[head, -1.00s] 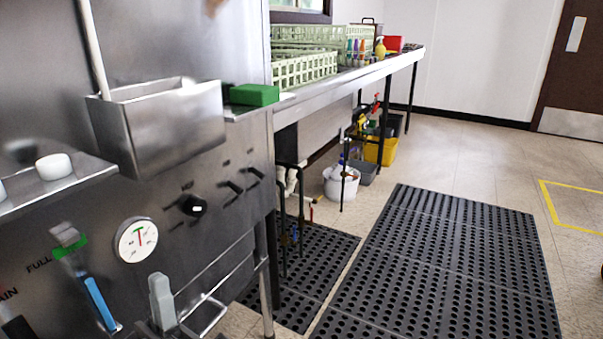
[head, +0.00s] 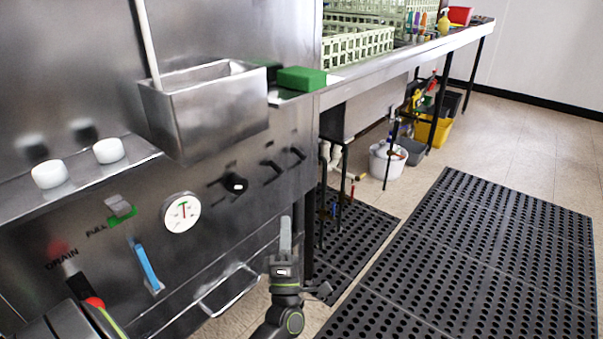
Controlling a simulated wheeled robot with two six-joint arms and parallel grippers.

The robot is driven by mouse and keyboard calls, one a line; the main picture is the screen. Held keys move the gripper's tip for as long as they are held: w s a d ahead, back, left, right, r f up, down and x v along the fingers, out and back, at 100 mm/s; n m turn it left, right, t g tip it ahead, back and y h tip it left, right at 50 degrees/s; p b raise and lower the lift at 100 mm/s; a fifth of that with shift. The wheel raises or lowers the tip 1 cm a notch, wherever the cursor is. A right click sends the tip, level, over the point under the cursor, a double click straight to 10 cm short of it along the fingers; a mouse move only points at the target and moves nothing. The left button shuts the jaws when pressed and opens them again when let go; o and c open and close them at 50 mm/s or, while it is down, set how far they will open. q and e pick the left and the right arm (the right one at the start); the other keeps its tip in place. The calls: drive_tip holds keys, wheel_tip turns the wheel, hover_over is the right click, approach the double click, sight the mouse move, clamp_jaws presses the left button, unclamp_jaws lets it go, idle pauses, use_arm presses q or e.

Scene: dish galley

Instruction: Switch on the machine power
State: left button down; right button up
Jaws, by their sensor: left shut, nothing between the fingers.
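The steel machine front (head: 225,225) fills the left side of the head view. A black round knob with a white mark (head: 235,184) sits on it, right of the gauge. Two more black controls, one nearer (head: 271,171) and one farther (head: 297,154), are to its right. Their labels are too small to read. My left gripper (head: 285,236) points upward, shut and empty. In the picture it is below and right of the knob, apart from it. My right gripper is not in view.
A round gauge (head: 181,212), a blue lever (head: 148,266) and a red-ended drain lever (head: 83,285) are on the panel. A steel bin (head: 210,110) juts out above the knob. A bar handle (head: 230,291) sticks out low. Black mats (head: 480,260) cover the floor at right.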

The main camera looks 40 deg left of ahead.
use_arm(q)
drive_tip(key=shift+r, duration=0.1)
approach(295, 153)
drive_tip(key=a, duration=0.1)
drive_tip(key=a+r, duration=0.1)
drive_tip(key=p, duration=0.1)
drive_tip(key=shift+w+a+r, duration=0.25)
drive_tip(key=shift+w+a, duration=0.1)
drive_tip(key=shift+a, duration=0.05)
drive_tip(key=shift+w+d+r, duration=0.2)
drive_tip(key=shift+w+r, duration=0.05)
drive_tip(key=shift+w, duration=0.25)
drive_tip(key=shift+w+d+r, duration=0.25)
drive_tip(key=shift+w, duration=0.25)
drive_tip(key=shift+w+d+r+b, duration=0.2)
drive_tip(key=shift+w+r+b, duration=0.1)
drive_tip(key=shift+w, duration=0.2)
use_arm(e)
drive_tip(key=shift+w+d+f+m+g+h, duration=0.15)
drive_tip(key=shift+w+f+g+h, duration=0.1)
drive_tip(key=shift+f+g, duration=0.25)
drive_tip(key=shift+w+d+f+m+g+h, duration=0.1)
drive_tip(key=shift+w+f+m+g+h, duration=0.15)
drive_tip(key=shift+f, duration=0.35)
